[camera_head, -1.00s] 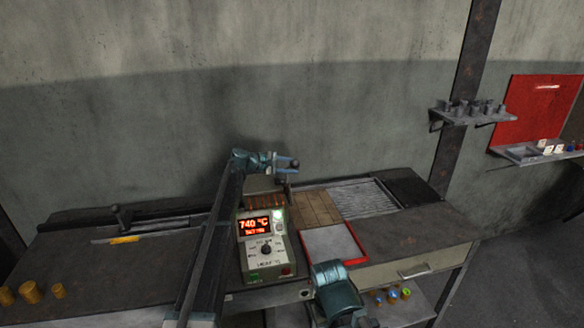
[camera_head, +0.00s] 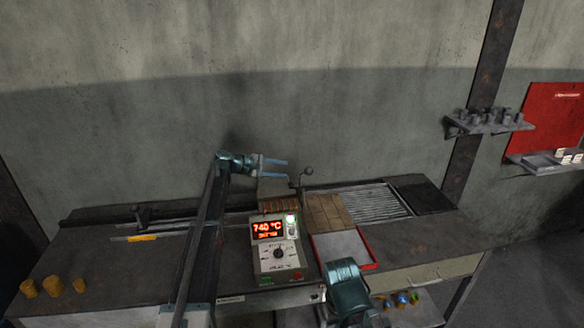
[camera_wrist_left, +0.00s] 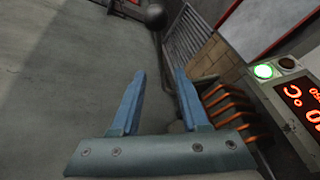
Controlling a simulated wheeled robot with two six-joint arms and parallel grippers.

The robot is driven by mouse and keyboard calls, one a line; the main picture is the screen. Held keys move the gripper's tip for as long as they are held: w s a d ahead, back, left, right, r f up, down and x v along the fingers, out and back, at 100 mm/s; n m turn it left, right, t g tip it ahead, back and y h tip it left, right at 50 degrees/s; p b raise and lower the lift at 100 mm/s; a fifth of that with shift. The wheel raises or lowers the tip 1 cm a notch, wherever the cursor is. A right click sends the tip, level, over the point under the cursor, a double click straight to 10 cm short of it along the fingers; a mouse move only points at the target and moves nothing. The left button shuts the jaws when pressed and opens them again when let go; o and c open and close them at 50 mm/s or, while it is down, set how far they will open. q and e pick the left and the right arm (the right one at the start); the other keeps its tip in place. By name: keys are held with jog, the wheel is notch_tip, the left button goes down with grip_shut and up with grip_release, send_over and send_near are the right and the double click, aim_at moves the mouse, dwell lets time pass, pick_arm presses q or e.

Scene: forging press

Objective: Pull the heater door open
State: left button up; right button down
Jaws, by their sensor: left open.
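The heater (camera_head: 276,245) is a pale box with a red 740 °C display, a dial and glowing orange bars on top. A dark ball-ended handle (camera_head: 308,171) stands up behind it; its dark ball (camera_wrist_left: 155,15) also shows at the top of the left wrist view. My left gripper (camera_head: 287,169) is open and empty, just left of the ball, with a small gap between them. In the left wrist view, my left gripper's fingers (camera_wrist_left: 158,76) are spread with nothing between them. I cannot make out the door panel clearly. My right gripper is not in view.
Brass cylinders (camera_head: 53,286) stand at the bench's left end. A shelf (camera_head: 490,126) hangs on the back post.

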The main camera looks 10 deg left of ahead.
pick_arm(q)
jog(key=shift+v, duration=1.05)
